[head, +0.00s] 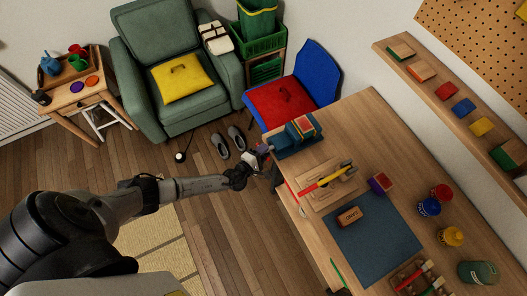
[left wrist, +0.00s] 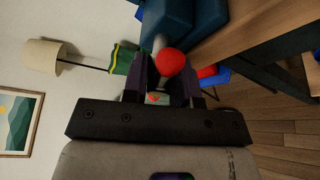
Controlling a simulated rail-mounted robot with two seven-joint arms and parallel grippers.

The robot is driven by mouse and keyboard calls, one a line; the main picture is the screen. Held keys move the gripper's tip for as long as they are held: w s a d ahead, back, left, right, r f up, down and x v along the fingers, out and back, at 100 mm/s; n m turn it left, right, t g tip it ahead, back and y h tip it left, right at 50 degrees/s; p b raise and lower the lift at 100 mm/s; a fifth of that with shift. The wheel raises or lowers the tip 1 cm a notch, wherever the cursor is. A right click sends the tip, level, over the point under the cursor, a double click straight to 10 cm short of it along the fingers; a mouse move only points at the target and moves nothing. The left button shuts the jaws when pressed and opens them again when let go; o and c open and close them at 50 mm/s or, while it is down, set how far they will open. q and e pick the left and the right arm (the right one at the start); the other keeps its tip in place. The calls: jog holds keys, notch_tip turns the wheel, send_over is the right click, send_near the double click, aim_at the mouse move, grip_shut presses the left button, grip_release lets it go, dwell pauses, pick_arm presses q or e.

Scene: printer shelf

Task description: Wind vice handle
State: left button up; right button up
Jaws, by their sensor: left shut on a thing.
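The blue vice (head: 287,142) sits at the far left corner of the wooden workbench, with a red-and-wood block (head: 304,125) in its jaws. My left gripper (head: 262,156) reaches in from the left to the vice's front, just off the bench edge. In the left wrist view the gripper (left wrist: 165,85) is shut on the vice handle, whose red ball end (left wrist: 170,62) and pale metal bar (left wrist: 158,43) show between the dark fingers. The blue vice body (left wrist: 203,18) is just beyond. Most of the handle is hidden in the head view. My right gripper is not in view.
A red-and-blue chair (head: 285,100) stands close behind the vice. Grey slippers (head: 220,146) are on the floor.

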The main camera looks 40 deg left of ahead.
pick_arm(q)
jog(key=m, duration=0.1)
jog(key=m+t+b, duration=0.1)
jog(key=shift+f+m, duration=0.2)
jog(key=shift+m, duration=0.1)
jog(key=shift+r+m, duration=0.1)
jog(key=shift+m, duration=0.2)
dwell(0.8)
jog(key=o, duration=0.7)
jog(key=shift+r, duration=0.1)
